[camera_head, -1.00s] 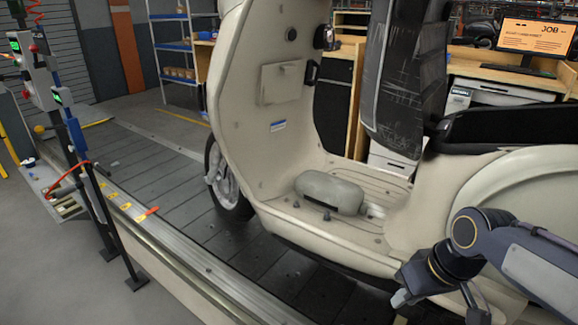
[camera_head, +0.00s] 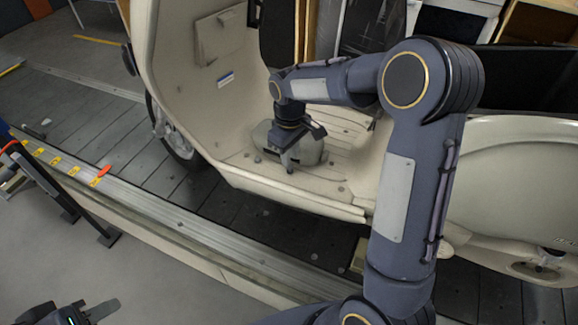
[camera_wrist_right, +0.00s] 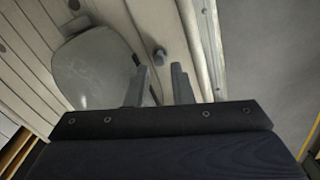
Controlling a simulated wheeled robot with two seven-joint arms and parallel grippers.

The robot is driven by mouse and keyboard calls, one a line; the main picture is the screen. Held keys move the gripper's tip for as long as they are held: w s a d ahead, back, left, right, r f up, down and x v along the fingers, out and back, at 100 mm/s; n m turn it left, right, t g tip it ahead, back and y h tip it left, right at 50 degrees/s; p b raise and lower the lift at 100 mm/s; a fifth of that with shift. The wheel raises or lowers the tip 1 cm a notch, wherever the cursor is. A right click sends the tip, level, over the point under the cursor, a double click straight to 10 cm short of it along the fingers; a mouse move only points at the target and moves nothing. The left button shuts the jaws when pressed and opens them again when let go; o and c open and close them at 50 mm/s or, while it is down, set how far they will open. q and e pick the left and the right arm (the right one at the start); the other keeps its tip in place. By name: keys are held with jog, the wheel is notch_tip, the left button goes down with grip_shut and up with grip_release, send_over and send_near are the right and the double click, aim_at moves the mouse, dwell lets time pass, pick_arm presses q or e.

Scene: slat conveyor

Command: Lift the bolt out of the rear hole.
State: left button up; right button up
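A dark bolt head (camera_wrist_right: 160,56) stands on the footboard just beyond the fingertips, roughly in line with the gap. In the head view, small bolts show on the footboard, one left of the gripper (camera_head: 258,159) and one further right (camera_head: 341,188). I cannot tell which is in the rear hole. My left gripper (camera_head: 85,312) is low at the left, partly cut off.
The scooter stands on the dark slat conveyor (camera_head: 130,150) with a metal side rail (camera_head: 205,228). The floor at front left is mostly clear.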

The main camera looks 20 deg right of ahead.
notch_tip(320, 180, down, 2)
jog(key=shift+f, duration=0.1)
grip_shut()
